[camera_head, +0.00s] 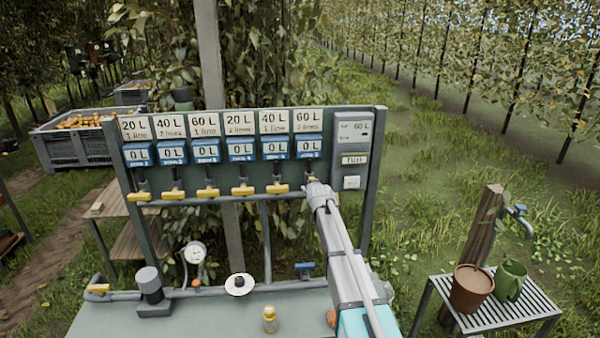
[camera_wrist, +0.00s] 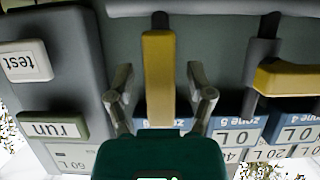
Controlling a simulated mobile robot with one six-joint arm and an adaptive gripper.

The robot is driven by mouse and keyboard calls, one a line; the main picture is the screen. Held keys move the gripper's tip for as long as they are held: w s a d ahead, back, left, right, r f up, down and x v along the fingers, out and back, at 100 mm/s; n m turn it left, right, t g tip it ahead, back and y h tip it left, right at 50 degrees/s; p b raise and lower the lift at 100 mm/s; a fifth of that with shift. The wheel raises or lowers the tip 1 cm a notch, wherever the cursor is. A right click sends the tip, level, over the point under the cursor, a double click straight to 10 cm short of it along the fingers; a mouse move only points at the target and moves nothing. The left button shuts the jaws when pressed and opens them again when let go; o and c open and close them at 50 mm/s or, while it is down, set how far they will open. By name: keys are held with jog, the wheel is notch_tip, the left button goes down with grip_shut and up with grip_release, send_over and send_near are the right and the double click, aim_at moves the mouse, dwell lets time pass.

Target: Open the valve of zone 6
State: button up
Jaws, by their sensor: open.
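The zone 6 valve handle (camera_wrist: 158,75) is yellow and stands upright in the wrist view, between the fingers of my gripper (camera_wrist: 160,92). The fingers are open, one on each side, with a visible gap to the handle. The zone 5 handle (camera_wrist: 288,79) beside it lies crosswise. In the head view my gripper (camera_head: 315,190) is at the rightmost valve and mostly hides its handle. The zone 6 counter (camera_head: 309,146) reads 0 L, under a card (camera_head: 308,120) marked 60 L.
Several other yellow handles, such as the one at far left (camera_head: 139,196), lie crosswise along the panel. A control box (camera_head: 352,130) with run (camera_head: 354,160) and test (camera_head: 351,182) buttons is at right.

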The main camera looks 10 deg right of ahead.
jog(key=s+f+g+b, duration=0.1)
jog(key=s+f+g, duration=0.3)
jog(key=s, duration=1.1)
jog(key=s+f+g, duration=0.5)
jog(key=s, duration=1)
jog(key=s+f+g+b, duration=0.1)
jog(key=s+f+g, duration=0.3)
jog(key=s, duration=1.1)
jog(key=shift+s+d+f+b, duration=0.2)
jog(key=shift+d+f+b, duration=0.1)
jog(key=shift+f, duration=0.15)
